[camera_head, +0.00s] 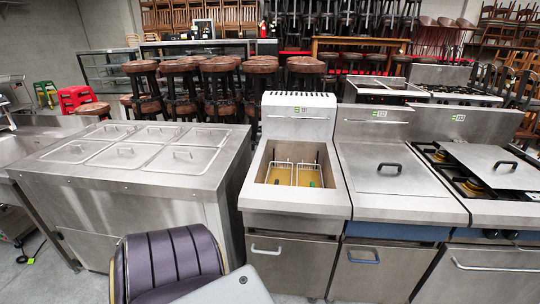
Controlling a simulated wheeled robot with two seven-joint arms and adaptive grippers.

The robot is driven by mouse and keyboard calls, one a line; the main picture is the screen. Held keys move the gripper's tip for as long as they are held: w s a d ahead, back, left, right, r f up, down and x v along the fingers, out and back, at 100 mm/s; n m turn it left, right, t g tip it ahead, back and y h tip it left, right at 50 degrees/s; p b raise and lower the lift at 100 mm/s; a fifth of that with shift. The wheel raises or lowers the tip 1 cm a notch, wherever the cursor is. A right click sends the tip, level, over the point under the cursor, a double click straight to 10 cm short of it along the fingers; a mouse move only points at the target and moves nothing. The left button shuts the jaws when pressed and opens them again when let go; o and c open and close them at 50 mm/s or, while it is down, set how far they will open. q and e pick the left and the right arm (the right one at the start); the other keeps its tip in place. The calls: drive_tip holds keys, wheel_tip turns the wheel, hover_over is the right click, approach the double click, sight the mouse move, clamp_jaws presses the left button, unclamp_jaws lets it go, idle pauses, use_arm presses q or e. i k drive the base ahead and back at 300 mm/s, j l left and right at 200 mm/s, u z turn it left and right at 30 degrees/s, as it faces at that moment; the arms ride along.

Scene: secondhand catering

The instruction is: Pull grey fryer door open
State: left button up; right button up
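A steel fryer (296,200) with two wire baskets in its open well stands in the middle of the camera_head view. Its grey door (290,266) is below the top, on the front, and looks closed. A light horizontal handle (265,249) is near the door's upper left. The door's lower edge is near the bottom of the view. Neither of my grippers is in view, so their distance from the door cannot be told.
A lidded unit (390,180) with its own door and handle (363,257) adjoins on the right, then a cooker (490,180). A steel counter with lidded pans (130,185) stands left. A purple chair (172,258) is at the front, left of the door.

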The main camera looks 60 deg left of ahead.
sight(303, 267)
drive_tip(key=u, duration=1.7)
drive_tip(key=l+z, duration=0.1)
